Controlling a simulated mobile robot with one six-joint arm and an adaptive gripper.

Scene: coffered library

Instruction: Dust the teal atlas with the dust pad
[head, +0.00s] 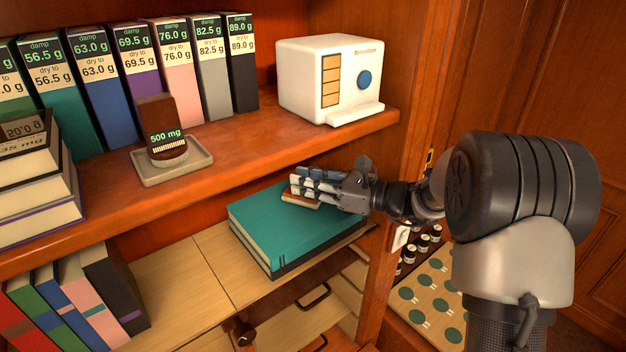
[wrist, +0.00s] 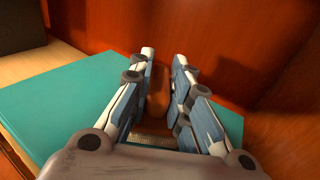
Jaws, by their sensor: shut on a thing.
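The teal atlas (head: 275,232) lies flat on the pale wooden surface below the shelf. It also shows in the wrist view (wrist: 62,100), on both sides of my fingers. My gripper (head: 308,187) is over the atlas's far right part, with its fingers pointing left. It is shut on the dust pad (head: 301,200), which shows as a light edge with a reddish-brown part under the fingers. In the wrist view the pad's brown part (wrist: 157,103) stands between my fingers (wrist: 160,85). The pad is low at the cover; its contact is hard to tell.
Above, the shelf (head: 225,150) holds a white box with a blue knob (head: 335,78), several labelled binders (head: 140,80) and a brown block marked 500 mg (head: 163,125) in a grey tray (head: 205,160). A wooden post (head: 382,270) stands close right of the atlas. Pale surface (head: 180,275) is clear at left.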

